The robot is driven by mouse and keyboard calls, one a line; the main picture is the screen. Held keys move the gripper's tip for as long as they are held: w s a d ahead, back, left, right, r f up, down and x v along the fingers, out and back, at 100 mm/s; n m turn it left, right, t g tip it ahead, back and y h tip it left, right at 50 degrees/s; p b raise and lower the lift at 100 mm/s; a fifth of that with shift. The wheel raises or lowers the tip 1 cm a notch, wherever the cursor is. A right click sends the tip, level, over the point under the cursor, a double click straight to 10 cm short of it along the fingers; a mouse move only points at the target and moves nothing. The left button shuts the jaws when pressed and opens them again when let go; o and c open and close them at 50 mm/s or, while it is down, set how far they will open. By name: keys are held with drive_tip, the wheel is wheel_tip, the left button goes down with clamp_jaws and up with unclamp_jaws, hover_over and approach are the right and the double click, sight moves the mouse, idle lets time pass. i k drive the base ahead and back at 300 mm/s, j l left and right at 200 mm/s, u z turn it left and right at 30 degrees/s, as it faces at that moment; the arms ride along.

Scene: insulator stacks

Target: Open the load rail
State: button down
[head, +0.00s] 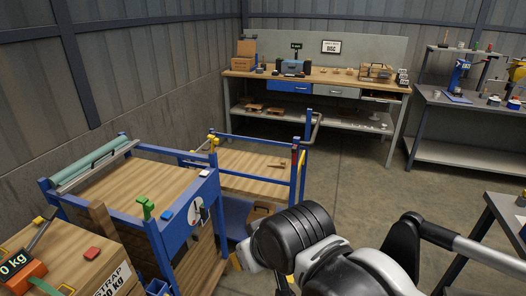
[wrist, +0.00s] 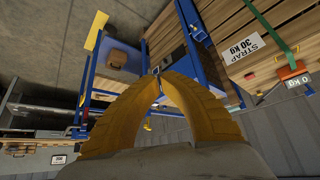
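A blue-framed cart with a wooden deck (head: 235,165) stands left of centre in the head view. A thin blue rail (head: 255,142) spans its back edge, with yellow fittings at its left end and a red piece on the right post. I cannot tell for certain which bar is the load rail. In the wrist view the picture is turned over; blue posts and bars of the frame (wrist: 84,82) lie beyond my gripper (wrist: 160,78). Its two yellow fingers meet at the tips, with nothing visible between them.
A blue bench with a wooden top (head: 140,185) stands left of the cart, beside a crate marked STRAP 30 kg (head: 95,260). A long workbench (head: 315,80) stands against the back wall. A grey table (head: 460,105) is at right. The middle floor is clear.

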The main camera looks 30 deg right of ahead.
sight(301, 160)
drive_tip(key=i+l+z, duration=0.3)
drive_tip(key=i, duration=0.7)
drive_tip(key=i+l+z, duration=0.1)
drive_tip(key=i+z, duration=0.2)
drive_tip(key=i, duration=0.75)
